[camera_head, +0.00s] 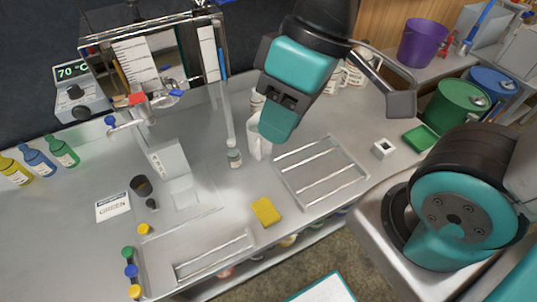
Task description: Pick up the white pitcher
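The white pitcher (258,146) stands upright on the steel counter, left of a slotted tray. My gripper (280,120), teal and black, reaches down from the top of the view. Its lower end overlaps the pitcher's upper right part in the picture and hides it. I cannot tell whether they touch. The fingers are not clear enough to show whether they are open or shut.
White mugs (355,72) stand behind my gripper. A green drum (456,103) is at the right.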

